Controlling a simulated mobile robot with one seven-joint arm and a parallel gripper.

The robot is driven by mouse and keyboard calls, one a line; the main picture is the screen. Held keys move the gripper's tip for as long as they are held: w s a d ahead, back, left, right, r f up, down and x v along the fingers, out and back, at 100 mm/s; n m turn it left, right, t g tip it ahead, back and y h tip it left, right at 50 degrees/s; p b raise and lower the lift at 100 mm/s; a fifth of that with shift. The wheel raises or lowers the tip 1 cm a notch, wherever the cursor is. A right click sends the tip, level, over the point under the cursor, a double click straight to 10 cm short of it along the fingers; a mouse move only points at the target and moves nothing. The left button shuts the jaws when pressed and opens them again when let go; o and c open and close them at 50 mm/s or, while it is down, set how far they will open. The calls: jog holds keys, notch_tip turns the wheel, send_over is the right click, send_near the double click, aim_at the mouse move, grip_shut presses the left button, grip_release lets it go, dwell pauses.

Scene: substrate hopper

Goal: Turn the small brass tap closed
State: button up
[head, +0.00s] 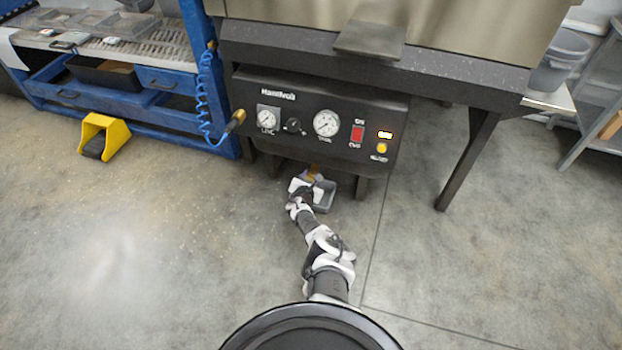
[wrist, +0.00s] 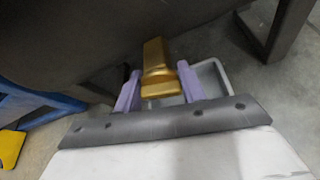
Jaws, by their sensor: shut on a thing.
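The small brass tap (wrist: 157,72) hangs under the black control panel, in the middle of the wrist view. In the head view a bit of the tap (head: 313,170) shows just above my gripper (head: 311,180). In the wrist view my gripper (wrist: 159,90) has its two purple fingers on either side of the tap's lower part, shut on it. The tap's far end and the way through it are hidden, so I cannot tell how far it is turned.
The black panel (head: 345,158) with gauges and a red switch is right above my gripper. A grey tray (head: 326,197) sits on the floor beneath the tap. Dark legs (head: 468,160) stand to the right. A yellow pedal guard (head: 112,130) lies left. The floor in front is clear.

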jog(key=o, duration=1)
jog(key=shift+s+r+p, duration=0.35)
jog(key=shift+s+p, duration=0.1)
jog(key=shift+p, duration=0.35)
jog(key=p+v, duration=1.2)
jog(key=shift+s+a+p, duration=0.15)
jog(key=shift+s+p, duration=0.25)
jog(key=shift+a, duration=0.1)
